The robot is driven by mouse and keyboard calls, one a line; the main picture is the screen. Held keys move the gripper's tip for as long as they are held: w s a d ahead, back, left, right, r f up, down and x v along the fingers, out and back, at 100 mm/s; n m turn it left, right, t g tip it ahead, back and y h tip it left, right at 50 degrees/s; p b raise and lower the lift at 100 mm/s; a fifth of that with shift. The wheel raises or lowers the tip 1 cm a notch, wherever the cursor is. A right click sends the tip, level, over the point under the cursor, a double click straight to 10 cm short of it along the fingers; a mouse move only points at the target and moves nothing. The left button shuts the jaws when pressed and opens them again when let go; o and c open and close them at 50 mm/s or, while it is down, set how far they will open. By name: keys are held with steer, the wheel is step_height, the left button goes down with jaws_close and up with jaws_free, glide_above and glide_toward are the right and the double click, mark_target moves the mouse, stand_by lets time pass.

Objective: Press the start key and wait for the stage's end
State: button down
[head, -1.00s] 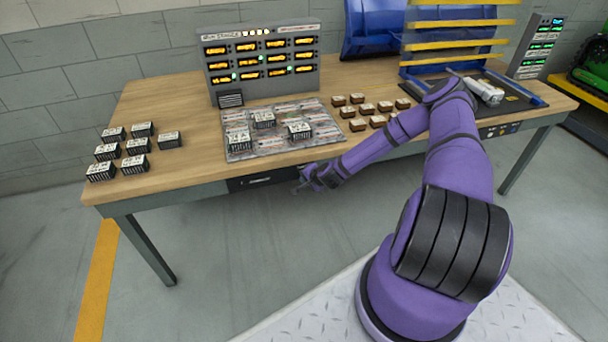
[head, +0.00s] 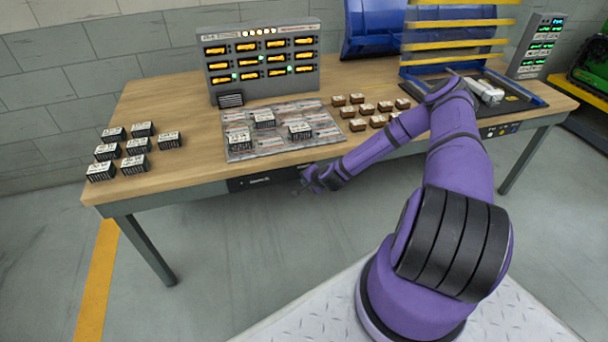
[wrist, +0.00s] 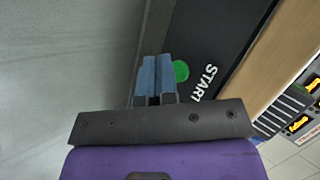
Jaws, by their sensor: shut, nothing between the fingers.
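The green round start key (wrist: 181,71) sits on a dark panel (wrist: 205,40) beside the white word START in the wrist view. My gripper (wrist: 157,66) is shut and empty, its blue-grey fingertips just left of the key in that view. I cannot tell whether they touch the panel. In the head view my gripper (head: 299,190) is low at the table's front edge, by the dark panel (head: 262,181); the key itself is not discernible there. A grey stage board (head: 263,60) stands at the back, with orange displays, small green lights and a row of yellow lamps on top.
The wooden table (head: 150,98) holds several dark labelled blocks (head: 137,146) at left. A yellow-barred blue rack (head: 455,42) stands at the back right.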

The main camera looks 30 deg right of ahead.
steer(key=shift+s, duration=0.15)
steer(key=shift+s+a, duration=0.25)
steer(key=shift+s, duration=0.55)
steer(key=shift+s+a, duration=0.2)
steer(key=shift+s, duration=0.6)
steer(key=shift+s+a, duration=0.25)
steer(key=shift+s, duration=0.55)
steer(key=s+a+r+n+g, duration=0.15)
steer(key=r+n, duration=0.25)
steer(key=r, duration=1)
steer(key=s+a+r+n+g+h, duration=0.15)
steer(key=r+n, duration=0.25)
steer(key=r, duration=0.9)
steer(key=s+a+r+n+g, duration=0.15)
steer(key=r+n, duration=0.25)
steer(key=r, duration=1)
steer(key=s+a+r+n, duration=0.1)
steer(key=s+a+r, duration=0.2)
steer(key=s+r, duration=0.35)
steer(key=s+a+r, duration=0.3)
steer(key=s+r, duration=0.2)
steer(key=r, duration=0.3)
steer(key=s+a+r, duration=0.2)
steer(key=s+r, duration=0.1)
steer(key=s, duration=0.5)
steer(key=s+a+r+n, duration=0.1)
steer(key=s+a+r, duration=0.1)
steer(key=s, duration=0.6)
steer(key=shift+s+r, duration=0.2)
steer(key=shift+r, duration=0.7)
